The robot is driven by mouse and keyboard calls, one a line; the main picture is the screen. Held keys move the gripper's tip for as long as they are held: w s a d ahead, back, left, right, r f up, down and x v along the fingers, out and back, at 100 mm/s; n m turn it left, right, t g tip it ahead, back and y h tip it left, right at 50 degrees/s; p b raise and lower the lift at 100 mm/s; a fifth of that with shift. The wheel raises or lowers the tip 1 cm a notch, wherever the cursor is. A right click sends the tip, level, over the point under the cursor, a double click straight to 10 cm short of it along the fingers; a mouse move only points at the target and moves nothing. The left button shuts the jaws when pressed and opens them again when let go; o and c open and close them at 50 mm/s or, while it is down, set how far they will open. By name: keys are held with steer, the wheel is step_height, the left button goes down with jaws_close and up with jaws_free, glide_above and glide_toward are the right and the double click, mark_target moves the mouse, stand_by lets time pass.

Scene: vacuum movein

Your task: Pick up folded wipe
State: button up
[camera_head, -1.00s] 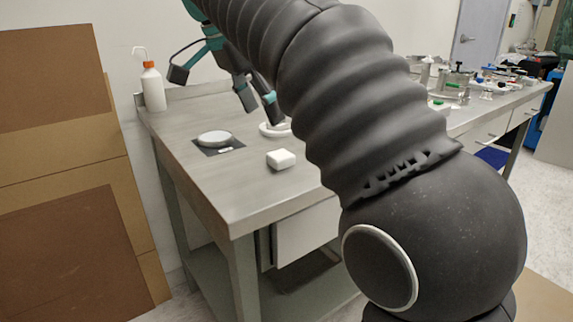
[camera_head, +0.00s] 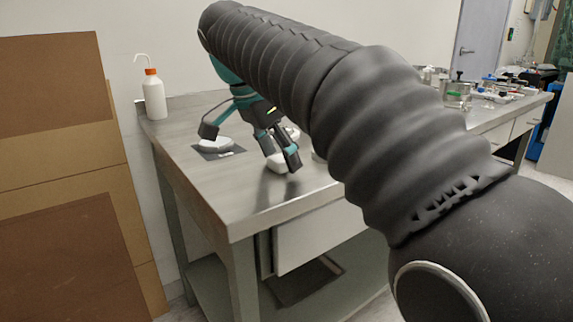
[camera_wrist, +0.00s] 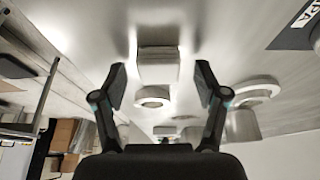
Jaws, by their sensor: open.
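The folded wipe (camera_head: 278,166) is a small white block on the metal table (camera_head: 240,215). In the head view my gripper (camera_head: 281,158) is right at it and partly hides it. In the wrist view the wipe (camera_wrist: 158,72) lies ahead, between the two spread fingers of my gripper (camera_wrist: 161,84), with a gap on each side. My gripper is open and holds nothing. The head view does not show clearly how high the fingertips are above the table.
A white bottle with an orange cap (camera_head: 153,95) stands at the table's back left corner. White ring-shaped items (camera_wrist: 153,96) show beyond the wipe. The table's front is clear.

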steer(key=c, duration=1)
steer(key=shift+r, duration=0.1)
steer(key=shift+r, duration=0.5)
steer(key=r, duration=0.2)
steer(key=d+r+p, duration=0.1)
steer(key=shift+s+r, duration=0.15)
steer(key=shift+r, duration=0.25)
steer(key=s+d+r+p, duration=0.1)
steer(key=s+d+r, duration=0.2)
steer(key=d+r, duration=0.3)
steer(key=shift+s+d, duration=0.15)
steer(key=shift+d, duration=1.9)
steer(key=shift+o, duration=0.2)
steer(key=shift+c, duration=0.8)
